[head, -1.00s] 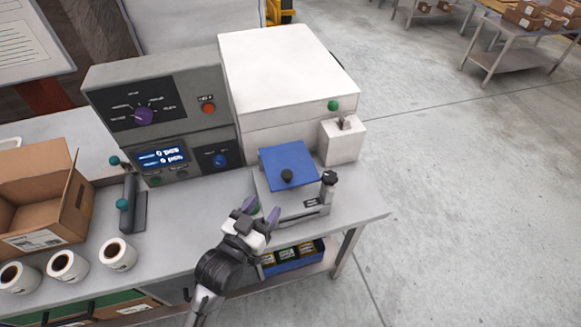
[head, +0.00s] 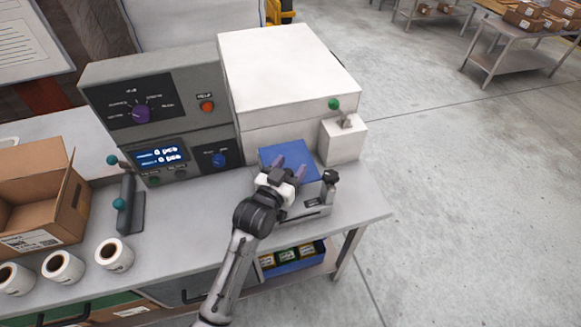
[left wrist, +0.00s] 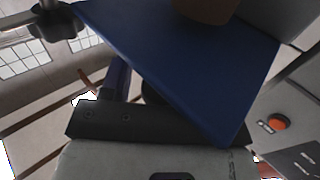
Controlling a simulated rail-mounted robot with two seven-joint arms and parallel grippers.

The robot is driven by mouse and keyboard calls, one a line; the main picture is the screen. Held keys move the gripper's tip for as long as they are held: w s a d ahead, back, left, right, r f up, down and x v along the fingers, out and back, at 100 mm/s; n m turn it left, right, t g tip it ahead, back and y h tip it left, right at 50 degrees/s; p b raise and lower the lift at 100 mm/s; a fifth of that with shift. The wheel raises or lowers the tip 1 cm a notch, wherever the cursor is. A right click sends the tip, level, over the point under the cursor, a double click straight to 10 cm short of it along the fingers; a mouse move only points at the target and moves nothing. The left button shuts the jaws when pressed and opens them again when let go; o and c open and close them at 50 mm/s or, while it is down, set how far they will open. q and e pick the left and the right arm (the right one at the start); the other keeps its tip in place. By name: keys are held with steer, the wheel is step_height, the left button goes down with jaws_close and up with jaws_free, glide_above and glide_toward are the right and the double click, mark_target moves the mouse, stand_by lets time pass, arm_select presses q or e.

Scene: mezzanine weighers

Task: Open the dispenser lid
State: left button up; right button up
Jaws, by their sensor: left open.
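The blue square panel (head: 270,154), which I take to be the dispenser lid, sits on a low grey device (head: 318,210) at the bench's right end. My left gripper (head: 289,166) is open over the panel and covers its middle and front in the head view. I cannot tell whether its fingers touch anything. In the left wrist view the blue panel (left wrist: 195,75) is very close and slants across the top, with a brown round piece (left wrist: 207,8) on it. My right gripper is not in view.
A black knob (head: 330,177) stands up at the device's right side. Behind are a large white box (head: 285,75) and a small box with a green-tipped lever (head: 340,140). A grey console (head: 160,115) stands left. An open carton (head: 40,200) and white rolls (head: 64,267) lie further left.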

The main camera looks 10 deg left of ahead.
arm_select(q)
steer(key=shift+w+d, duration=0.1)
steer(key=shift+w, duration=0.1)
steer(key=shift+c, duration=0.3)
jaws_close()
